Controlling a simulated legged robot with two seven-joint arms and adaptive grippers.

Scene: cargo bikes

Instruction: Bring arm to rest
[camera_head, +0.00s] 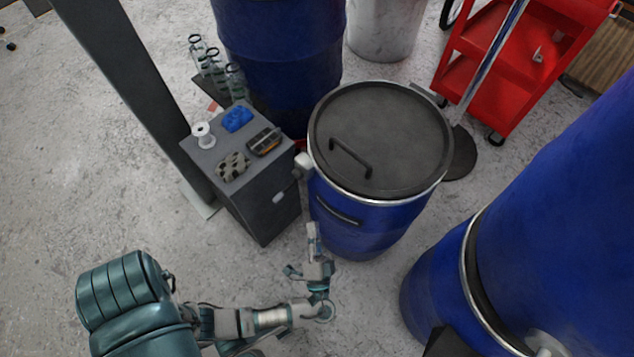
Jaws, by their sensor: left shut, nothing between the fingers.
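My left arm comes in from the lower left. Its gripper (309,246) is shut and empty, in front of the lidded blue barrel (352,238) and to the right of the small grey cabinet (262,212). From this view I cannot tell how far it is from the barrel wall. My right gripper is not in view.
The barrel has a dark lid (381,138) with a handle. Small items, including a blue one (237,119), lie on the cabinet. Large blue barrels stand at the right (565,230) and behind. A red cart (507,75) stands at the back right. Floor at left is clear.

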